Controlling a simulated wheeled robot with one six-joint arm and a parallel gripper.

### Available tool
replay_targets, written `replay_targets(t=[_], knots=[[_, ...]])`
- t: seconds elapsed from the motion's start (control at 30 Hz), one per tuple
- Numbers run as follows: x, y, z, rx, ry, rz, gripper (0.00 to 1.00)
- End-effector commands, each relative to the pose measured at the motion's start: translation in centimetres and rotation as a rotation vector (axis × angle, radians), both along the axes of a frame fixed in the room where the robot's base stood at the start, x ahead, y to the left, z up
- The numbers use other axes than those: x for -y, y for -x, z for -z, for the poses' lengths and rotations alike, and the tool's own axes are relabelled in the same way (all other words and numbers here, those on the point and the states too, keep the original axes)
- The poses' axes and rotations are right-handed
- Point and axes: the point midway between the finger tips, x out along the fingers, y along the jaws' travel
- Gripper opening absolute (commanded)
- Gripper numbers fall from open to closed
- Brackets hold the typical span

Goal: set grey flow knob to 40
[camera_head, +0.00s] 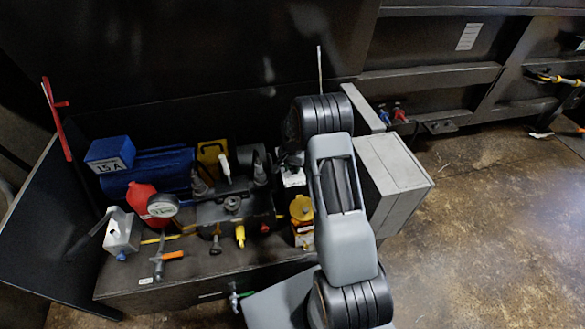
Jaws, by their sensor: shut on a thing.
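My arm rises from the lower middle and bends at the black wrist joint. My gripper (290,158) is a small dark shape just left of the arm, partly hidden by it. It is shut on a small part above a white block (293,178), in what looks like the place of the grey flow knob. The knob itself cannot be made out behind the jaws and arm, and no scale or pointer can be read.
A grey cabinet (394,175) stands right of the arm. The floor at right is clear.

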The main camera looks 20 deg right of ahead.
Motion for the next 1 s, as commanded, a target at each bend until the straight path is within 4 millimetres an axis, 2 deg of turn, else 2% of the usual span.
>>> replay_targets(t=[0.07,0.1,0.37,0.67,0.77,1.0], knots=[[0.0,0.0,0.0,0.0,0.0,0.0,0.06],[0.0,0.0,0.0,0.0,0.0,0.0,0.31],[0.0,0.0,0.0,0.0,0.0,0.001,0.55],[0.0,0.0,-0.4,0.001,0.0,0.001,0.55],[0.0,-0.1,-1.6,0.003,0.001,0.001,0.55],[0.0,-0.1,-6.4,0.005,0.001,0.001,0.55]])
